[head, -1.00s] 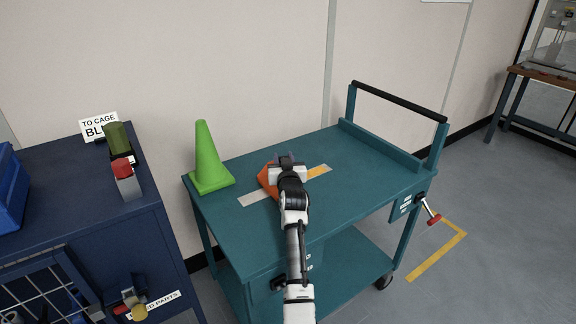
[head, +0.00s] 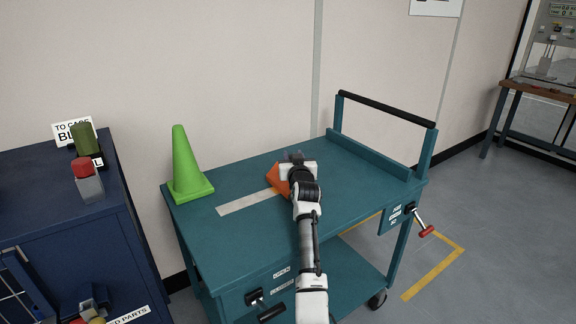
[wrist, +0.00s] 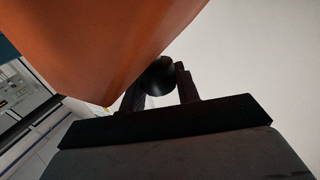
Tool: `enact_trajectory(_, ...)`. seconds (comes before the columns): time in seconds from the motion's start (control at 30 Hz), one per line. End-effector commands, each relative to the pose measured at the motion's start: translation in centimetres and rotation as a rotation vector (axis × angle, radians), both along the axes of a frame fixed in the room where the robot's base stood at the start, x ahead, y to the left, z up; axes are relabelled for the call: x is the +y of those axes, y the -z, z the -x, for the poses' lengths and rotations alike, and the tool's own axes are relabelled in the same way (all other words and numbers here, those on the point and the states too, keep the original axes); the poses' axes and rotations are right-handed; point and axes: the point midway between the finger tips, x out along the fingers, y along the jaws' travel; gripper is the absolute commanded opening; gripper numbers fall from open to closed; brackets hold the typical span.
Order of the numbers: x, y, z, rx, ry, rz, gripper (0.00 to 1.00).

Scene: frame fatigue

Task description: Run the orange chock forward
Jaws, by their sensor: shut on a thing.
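The orange chock (head: 279,180) sits on the teal cart top (head: 240,240), over the right part of a pale strip (head: 245,203). My gripper and wrist partly cover it. My gripper (head: 293,160) is at the chock's upper right in the head view. In the wrist view, its two dark fingers (wrist: 160,85) are shut around a round black knob (wrist: 158,76) beside the chock's orange face (wrist: 100,40). The right end of the strip is hidden behind my gripper.
A green cone (head: 186,165) stands on the cart's left end. A raised ledge and black-topped handle (head: 385,108) close the right end. A red-tipped lever (head: 425,231) sticks out at the cart's right side. A dark blue cabinet (head: 60,215) stands at left.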

Motion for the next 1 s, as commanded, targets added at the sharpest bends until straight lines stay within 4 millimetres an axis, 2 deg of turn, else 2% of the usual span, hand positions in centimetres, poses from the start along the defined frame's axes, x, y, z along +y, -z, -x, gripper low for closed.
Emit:
enact_trajectory(0.47, -0.76, -0.22, -0.38, -0.003, 0.005, 0.0, 0.0)
enact_trajectory(0.5, -0.78, -0.24, -0.39, -0.003, 0.005, 0.0, 0.33)
enact_trajectory(0.63, -0.76, -0.19, -0.37, -0.003, 0.004, 0.0, 0.5)
enact_trajectory(0.67, -0.72, -0.17, -0.37, -0.002, 0.004, 0.0, 0.53)
enact_trajectory(1.0, -0.55, -0.05, -0.12, -0.001, 0.001, 0.0, 0.53)
